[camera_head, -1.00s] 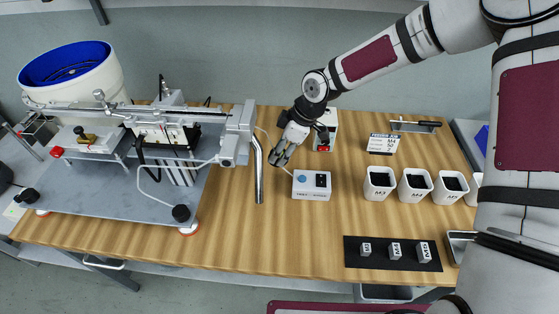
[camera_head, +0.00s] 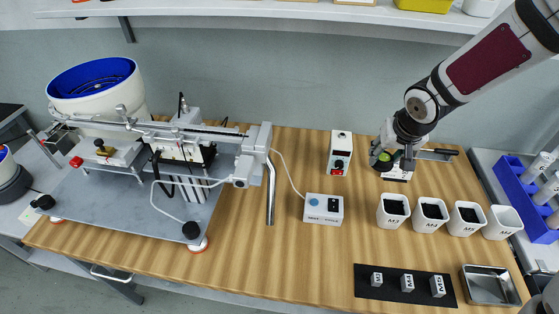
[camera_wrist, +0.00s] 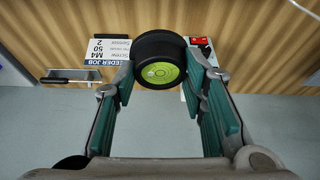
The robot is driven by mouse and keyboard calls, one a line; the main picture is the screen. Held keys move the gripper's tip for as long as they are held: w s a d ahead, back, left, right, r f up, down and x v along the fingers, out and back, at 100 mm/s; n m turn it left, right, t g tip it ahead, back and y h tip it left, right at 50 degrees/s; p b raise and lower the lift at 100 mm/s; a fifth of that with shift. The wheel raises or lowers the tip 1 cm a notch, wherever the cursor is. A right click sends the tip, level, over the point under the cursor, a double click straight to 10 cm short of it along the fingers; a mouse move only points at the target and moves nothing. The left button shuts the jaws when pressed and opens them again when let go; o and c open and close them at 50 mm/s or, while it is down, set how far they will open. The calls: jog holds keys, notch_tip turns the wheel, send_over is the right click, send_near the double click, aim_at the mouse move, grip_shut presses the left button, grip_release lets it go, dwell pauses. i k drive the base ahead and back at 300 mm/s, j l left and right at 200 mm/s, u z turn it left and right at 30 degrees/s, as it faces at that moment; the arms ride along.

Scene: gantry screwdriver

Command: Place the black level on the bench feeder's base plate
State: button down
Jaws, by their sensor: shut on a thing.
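The black level (camera_wrist: 158,60) is a round black puck with a green bubble vial, and it shows large between my fingertips in the wrist view. My gripper (camera_wrist: 163,72) is shut on it from both sides. In the head view my gripper (camera_head: 384,157) is at the back right of the bench, by the job card, with the level's green face (camera_head: 384,156) just visible. Its height above the bench is hard to tell. The bench feeder's grey base plate (camera_head: 130,212) is far to the left, under the blue-lined bowl (camera_head: 95,80) and the rail.
The white job card (camera_head: 397,174) is under my gripper. A switch box (camera_head: 339,155), a grey control box (camera_head: 323,209) with a cable and several white screw bins (camera_head: 393,210) stand nearby. The base plate's front middle is bare.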

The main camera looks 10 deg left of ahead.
aim_at(127, 212)
jog(key=k+j+z, duration=0.1)
jog(key=z, duration=0.35)
jog(key=k+j+z, duration=0.15)
jog(key=z, duration=0.25)
jog(key=k+j+z, duration=0.1)
jog(key=z, duration=0.35)
jog(key=k+j+z, duration=0.1)
jog(key=k+z, duration=0.5)
jog(key=k+u, duration=0.3)
jog(key=k+j+u, duration=0.1)
jog(key=u, duration=0.25)
jog(key=j+u, duration=0.1)
jog(key=u, duration=0.35)
jog(key=j+u, duration=0.1)
jog(key=u, duration=0.35)
jog(key=j+u, duration=0.1)
jog(key=u, duration=0.35)
jog(key=j+u, duration=0.15)
jog(key=u, duration=0.3)
jog(key=k, duration=0.05)
